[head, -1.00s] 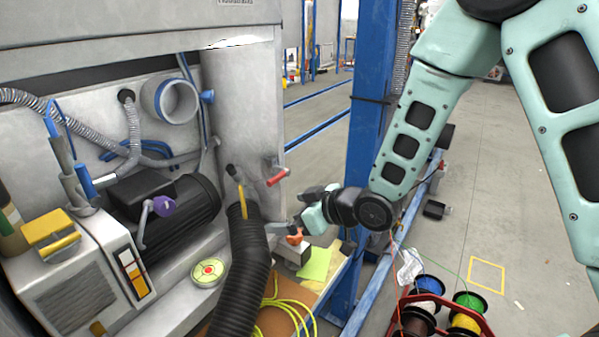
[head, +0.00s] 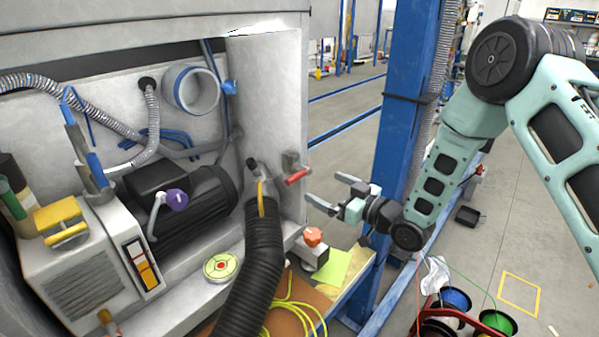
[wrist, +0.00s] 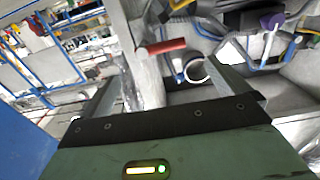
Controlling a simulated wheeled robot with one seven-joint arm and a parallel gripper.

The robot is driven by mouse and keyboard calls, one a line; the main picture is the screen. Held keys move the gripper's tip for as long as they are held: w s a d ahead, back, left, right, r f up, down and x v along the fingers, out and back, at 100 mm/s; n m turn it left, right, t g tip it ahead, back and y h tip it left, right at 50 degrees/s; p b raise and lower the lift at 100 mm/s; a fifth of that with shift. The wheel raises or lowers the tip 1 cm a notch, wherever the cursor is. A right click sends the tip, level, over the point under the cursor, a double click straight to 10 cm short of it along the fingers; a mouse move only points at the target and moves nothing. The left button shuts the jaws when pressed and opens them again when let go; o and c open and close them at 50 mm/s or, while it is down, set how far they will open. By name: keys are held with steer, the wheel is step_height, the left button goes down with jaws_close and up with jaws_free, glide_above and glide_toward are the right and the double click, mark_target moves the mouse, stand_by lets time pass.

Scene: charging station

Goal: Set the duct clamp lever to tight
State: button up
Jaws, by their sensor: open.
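A lever with a red grip (head: 297,177) sticks out from a metal bracket (head: 291,161) on the cabinet's right-hand pillar. A yellow lever (head: 261,198) stands at the top of the black ribbed duct hose (head: 252,262). I cannot tell for sure which of them is the duct clamp lever. My gripper (head: 325,191) is open and empty, just right of the red grip and slightly lower, pointing at the cabinet. In the wrist view the red grip (wrist: 162,47) lies ahead, between the lines of my two fingers, apart from them.
A motor with a purple-knobbed lever (head: 177,199) sits left of the hose. An orange knob (head: 313,236) on a small box is below my gripper. A blue post (head: 407,110) stands close behind my arm. Cable spools (head: 455,300) are on the lower right.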

mark_target(301, 175)
steer(key=p+x, duration=0.1)
steer(key=x, duration=0.9)
steer(key=shift+a, duration=0.15)
steer(key=c, duration=1.4)
steer(key=shift+o, duration=0.2)
